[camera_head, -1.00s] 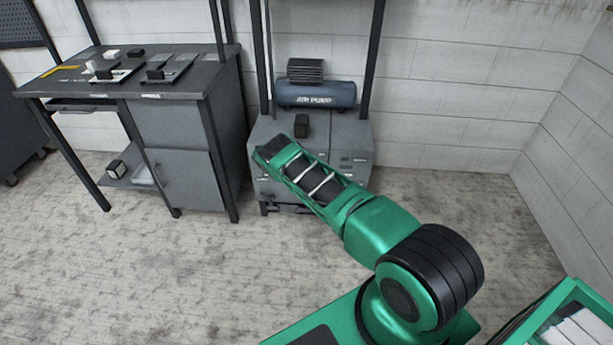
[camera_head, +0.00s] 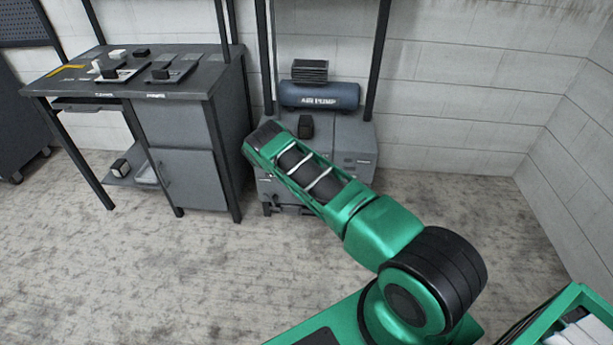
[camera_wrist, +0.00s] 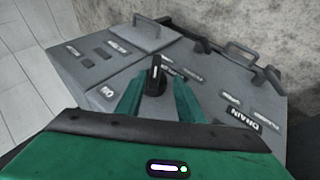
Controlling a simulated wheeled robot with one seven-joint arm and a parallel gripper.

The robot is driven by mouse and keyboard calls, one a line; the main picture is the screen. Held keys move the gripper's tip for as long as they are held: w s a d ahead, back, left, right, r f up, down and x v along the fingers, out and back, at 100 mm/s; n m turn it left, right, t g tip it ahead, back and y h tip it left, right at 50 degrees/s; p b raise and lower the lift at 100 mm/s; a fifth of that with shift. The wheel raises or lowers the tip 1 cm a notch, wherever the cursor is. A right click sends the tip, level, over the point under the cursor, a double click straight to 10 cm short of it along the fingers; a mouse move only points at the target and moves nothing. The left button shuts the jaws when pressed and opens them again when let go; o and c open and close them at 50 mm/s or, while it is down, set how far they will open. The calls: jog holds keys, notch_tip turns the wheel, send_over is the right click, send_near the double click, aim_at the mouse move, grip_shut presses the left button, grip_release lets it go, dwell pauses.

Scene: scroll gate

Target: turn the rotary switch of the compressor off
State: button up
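The compressor appears in the head view as a blue tank (camera_head: 320,95) marked AIR PUMP above a grey cabinet (camera_head: 350,140). In the wrist view the grey cabinet face (camera_wrist: 215,85) carries a black rotary switch (camera_wrist: 155,72) with a pale line on it. An ON label (camera_wrist: 107,92) sits to its left. My gripper (camera_wrist: 157,88) is open, its two green fingers on either side of the switch's lower part. A gap seems to show beside the switch; I cannot tell whether a finger touches it. In the head view my arm hides the fingertips and switch.
Handles (camera_wrist: 240,48) stick out from the cabinet, and a DRAIN label (camera_wrist: 243,117) is at right. A workbench (camera_head: 130,85) with small blocks stands left of the compressor. Dark posts (camera_head: 378,60) rise beside the tank. The floor (camera_head: 140,270) is clear in front.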

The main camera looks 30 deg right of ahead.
jog(key=shift+v, duration=2.25)
jog(key=shift+w, duration=0.1)
jog(key=s+d+r+m+g+y, duration=0.1)
jog(key=s+d+r, duration=0.2)
jog(key=r, duration=0.7)
jog(key=s+d+r+m+y, duration=0.1)
jog(key=s+d+r, duration=0.2)
jog(key=r, duration=0.7)
jog(key=s+d+r+y, duration=0.2)
jog(key=s+r, duration=1.3)
jog(key=r, duration=0.2)
jog(key=s+a+r+y, duration=0.15)
jog(key=s+r, duration=0.25)
jog(key=s, duration=0.6)
jog(key=s+a+r+y, duration=0.15)
jog(key=s+r, duration=0.25)
jog(key=s, duration=0.6)
jog(key=s+a, duration=0.4)
jog(key=s, duration=0.5)
jog(key=s+a+y, duration=0.1)
jog(key=s+a, duration=0.3)
jog(key=s, duration=0.6)
jog(key=shift+a+f+n+t, duration=0.35)
jog(key=shift+a+n+t, duration=0.05)
